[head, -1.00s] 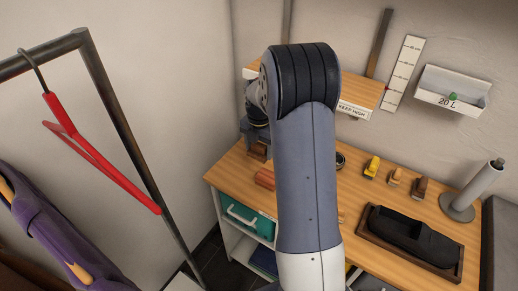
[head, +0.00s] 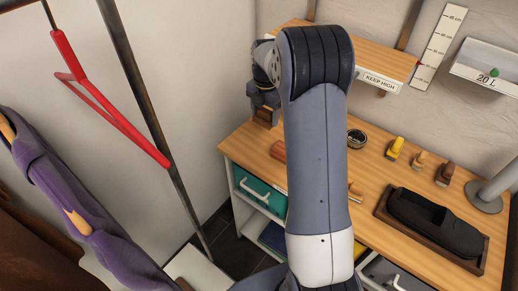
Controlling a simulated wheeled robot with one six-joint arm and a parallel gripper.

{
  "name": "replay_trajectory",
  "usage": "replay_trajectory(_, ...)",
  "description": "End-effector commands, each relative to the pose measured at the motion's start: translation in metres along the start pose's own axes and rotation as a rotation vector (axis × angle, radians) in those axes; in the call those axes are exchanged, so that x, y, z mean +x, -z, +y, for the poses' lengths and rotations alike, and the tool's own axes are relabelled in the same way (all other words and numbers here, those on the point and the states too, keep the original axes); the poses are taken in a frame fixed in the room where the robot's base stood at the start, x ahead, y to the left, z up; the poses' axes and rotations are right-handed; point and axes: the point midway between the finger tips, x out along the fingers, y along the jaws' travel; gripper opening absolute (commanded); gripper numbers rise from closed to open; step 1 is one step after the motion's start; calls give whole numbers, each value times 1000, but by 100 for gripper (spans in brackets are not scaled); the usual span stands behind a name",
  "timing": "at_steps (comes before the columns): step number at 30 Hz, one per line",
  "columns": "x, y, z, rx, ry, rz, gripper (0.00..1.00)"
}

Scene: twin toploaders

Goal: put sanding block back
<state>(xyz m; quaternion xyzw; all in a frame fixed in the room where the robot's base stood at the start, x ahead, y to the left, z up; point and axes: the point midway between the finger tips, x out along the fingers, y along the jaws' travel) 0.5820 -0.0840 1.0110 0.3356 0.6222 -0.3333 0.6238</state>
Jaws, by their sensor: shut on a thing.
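My gripper (head: 264,106) is at the back left of the wooden bench (head: 245,148), pointing down, partly hidden behind my own arm. It is shut on a small brown block (head: 264,118), which looks like the sanding block. Whether the block touches the bench top or hangs just above it I cannot tell. An orange-brown piece (head: 278,151) lies on the bench in front of it, partly hidden by my arm.
A round tin (head: 356,138), a yellow-handled tool (head: 395,148) and two brown-handled ones (head: 420,160) (head: 445,174) stand right of my arm. A dark tray (head: 468,262) holds a black item. A shelf (head: 385,50) overhangs the back. A clothes rail (head: 150,110) stands left.

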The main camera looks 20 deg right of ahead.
Motion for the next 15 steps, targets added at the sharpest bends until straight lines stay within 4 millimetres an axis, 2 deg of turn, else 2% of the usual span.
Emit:
replay_trajectory(1, 11, 0, 8, -2, -3, -3, 45)
replay_trajectory(6, 13, 3, 26, -1, -2, -1, 45)
replay_trajectory(11, 14, 4, 33, -1, 0, 0, 45)
replay_trajectory(15, 36, 5, 33, -1, 4, 4, 45)
